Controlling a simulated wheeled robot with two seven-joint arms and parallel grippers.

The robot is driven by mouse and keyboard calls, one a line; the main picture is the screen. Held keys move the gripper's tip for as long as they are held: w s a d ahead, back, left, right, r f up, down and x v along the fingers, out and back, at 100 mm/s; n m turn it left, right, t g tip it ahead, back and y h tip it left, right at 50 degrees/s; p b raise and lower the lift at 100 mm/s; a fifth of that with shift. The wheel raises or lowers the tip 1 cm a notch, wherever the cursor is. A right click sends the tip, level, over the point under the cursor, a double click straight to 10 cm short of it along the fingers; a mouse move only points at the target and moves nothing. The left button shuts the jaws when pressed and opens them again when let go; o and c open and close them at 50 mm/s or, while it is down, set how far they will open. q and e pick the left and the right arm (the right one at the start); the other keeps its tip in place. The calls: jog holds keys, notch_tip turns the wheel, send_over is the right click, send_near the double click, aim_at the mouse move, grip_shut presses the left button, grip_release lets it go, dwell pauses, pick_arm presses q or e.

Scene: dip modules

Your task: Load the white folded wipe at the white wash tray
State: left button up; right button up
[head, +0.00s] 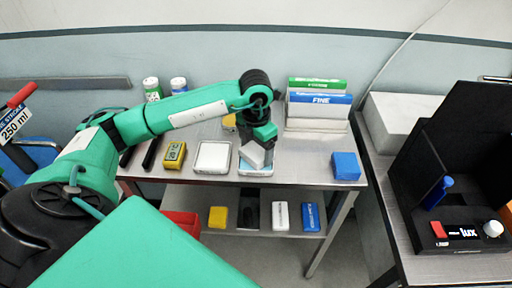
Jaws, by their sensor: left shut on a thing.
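My left gripper (256,143) points down over the shelf top and is shut on a white folded wipe (252,155), a small tilted white block. The wipe is just above or inside a tray with a light blue inside (256,173); I cannot tell if they touch. The gripper and wipe hide much of that tray. A white square tray (197,170) with a pale, empty-looking inside stands just left of it. I cannot tell for sure which of the two is the wash tray. My right gripper is not in view.
A yellow device (174,154) stands left of the trays. A blue block (345,166) sits at the right end, with clear top between. The lower shelf holds several small blocks. A black device (455,170) stands on the right table.

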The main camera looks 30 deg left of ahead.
aim_at(256, 150)
pick_arm(q)
jog(key=shift+f, duration=0.1)
dwell(0.5)
jog(key=shift+r+p, duration=1.85)
jog(key=shift+r, duration=1.75)
